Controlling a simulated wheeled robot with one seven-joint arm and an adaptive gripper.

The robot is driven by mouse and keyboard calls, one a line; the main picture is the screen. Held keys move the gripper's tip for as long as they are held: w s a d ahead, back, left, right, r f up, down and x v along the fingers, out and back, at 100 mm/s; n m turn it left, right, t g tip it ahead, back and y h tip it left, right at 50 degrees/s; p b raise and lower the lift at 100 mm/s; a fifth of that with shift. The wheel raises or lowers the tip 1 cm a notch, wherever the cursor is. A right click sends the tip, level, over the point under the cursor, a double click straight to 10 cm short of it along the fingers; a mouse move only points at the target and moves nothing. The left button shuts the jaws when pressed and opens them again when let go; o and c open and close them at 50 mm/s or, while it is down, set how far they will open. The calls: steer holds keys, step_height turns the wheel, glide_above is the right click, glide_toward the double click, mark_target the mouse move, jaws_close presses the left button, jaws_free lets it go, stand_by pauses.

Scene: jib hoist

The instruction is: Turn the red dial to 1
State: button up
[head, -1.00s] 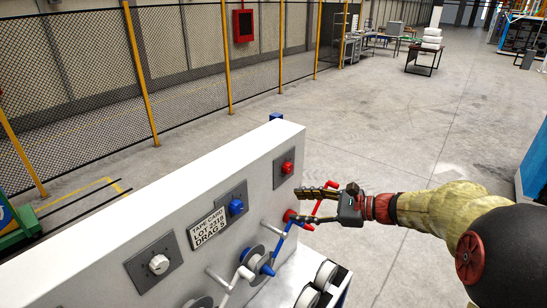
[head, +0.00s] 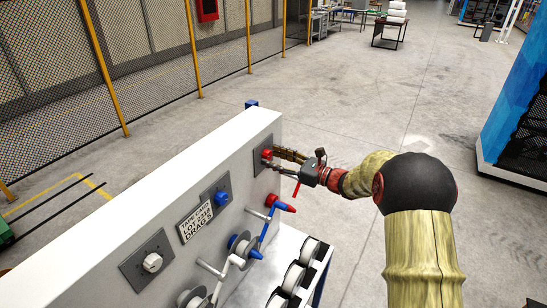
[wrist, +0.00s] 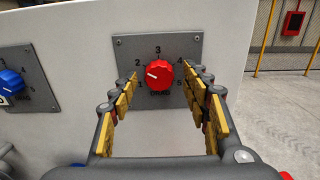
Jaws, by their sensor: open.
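The red dial (wrist: 160,75) sits on a grey plate (wrist: 158,45) marked 1 to 5. Its white pointer mark points left, seemingly between 1 and 2. In the head view the red dial (head: 266,155) is at the far right end of the white panel. My gripper (wrist: 162,88) is open, with one finger to the left and one to the right of the dial. No finger clearly touches it. In the head view my gripper (head: 277,154) reaches the dial from the right and partly hides it.
A blue dial (head: 221,199) and a white dial (head: 152,262) sit farther left on the panel (head: 185,180). A crank with a red end (head: 282,205) sticks out below my gripper, with reels (head: 295,275) beneath. The floor to the right is open.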

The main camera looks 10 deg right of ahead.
steer(key=shift+w+a, duration=0.15)
steer(key=shift+c, duration=0.7)
steer(key=c, duration=1)
